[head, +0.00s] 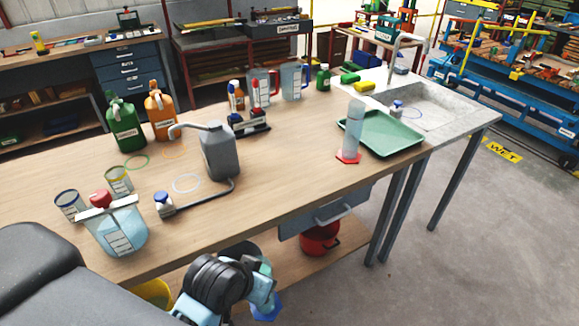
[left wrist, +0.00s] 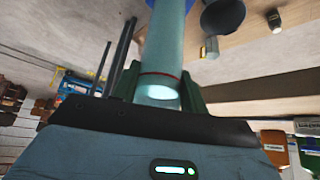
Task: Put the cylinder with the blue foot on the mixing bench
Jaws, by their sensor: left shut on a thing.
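My left gripper (head: 262,283) is in front of the bench's front edge, low in the head view. It is shut on the cylinder with the blue foot (head: 266,310), whose body is mostly hidden behind the gripper. In the left wrist view, the pale, clear cylinder (left wrist: 166,45) with a red ring sits between the dark fingers of the gripper (left wrist: 160,82). The mixing bench (head: 270,170) has a wooden top. A similar cylinder with a red foot (head: 353,132) stands upright on it, beside a green tray (head: 412,146). My right gripper is not in view.
A sink (head: 425,108) is at the right end. The front middle of the bench top is clear. A drawer handle (head: 334,214) juts out below.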

